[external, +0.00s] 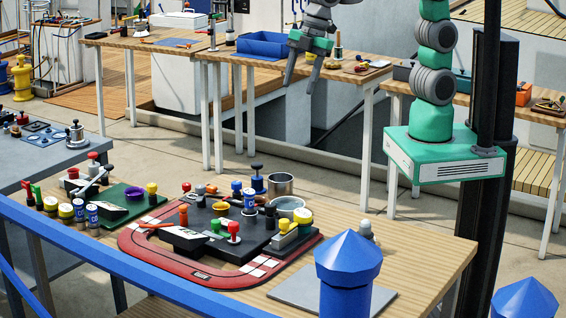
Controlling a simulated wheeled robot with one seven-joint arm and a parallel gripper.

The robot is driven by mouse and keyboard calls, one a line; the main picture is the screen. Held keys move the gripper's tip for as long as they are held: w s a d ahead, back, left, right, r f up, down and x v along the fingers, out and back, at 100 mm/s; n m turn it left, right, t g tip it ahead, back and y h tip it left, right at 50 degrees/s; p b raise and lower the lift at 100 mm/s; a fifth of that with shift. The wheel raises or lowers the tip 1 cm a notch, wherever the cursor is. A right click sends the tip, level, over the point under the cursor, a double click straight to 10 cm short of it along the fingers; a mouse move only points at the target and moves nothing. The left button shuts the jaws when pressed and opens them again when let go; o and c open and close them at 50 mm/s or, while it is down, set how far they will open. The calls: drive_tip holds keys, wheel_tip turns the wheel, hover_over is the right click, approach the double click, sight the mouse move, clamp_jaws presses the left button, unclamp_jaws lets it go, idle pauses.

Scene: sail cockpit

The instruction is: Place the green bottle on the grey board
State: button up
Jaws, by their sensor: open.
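The grey board (293,291) lies flat at the front right of the near wooden table, partly hidden by a blue pointed post. No thing shows clearly as a green bottle. A small upright green thing (38,194) stands at the table's left end, and a green-topped piece (215,226) stands on the dark block in the middle; both are too small to tell. My gripper (300,89) is open and empty, pointing down, high above the near table and apart from everything on it.
A red track-like tray (143,262) with a crowded dark block fills the table's middle. Metal cups (280,184) stand behind it. A grey knobbed piece (366,231) stands at the right. Blue posts (348,264) and a blue rail (130,275) cross the foreground.

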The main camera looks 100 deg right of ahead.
drive_tip(key=s+d+f+m+t+h+b, duration=0.1)
drive_tip(key=s+d+f+m+b, duration=0.1)
drive_tip(key=s+d+f+m, duration=0.8)
drive_tip(key=shift+s+d+m, duration=0.5)
drive_tip(key=shift+s+d, duration=0.8)
drive_tip(key=shift+s, duration=0.9)
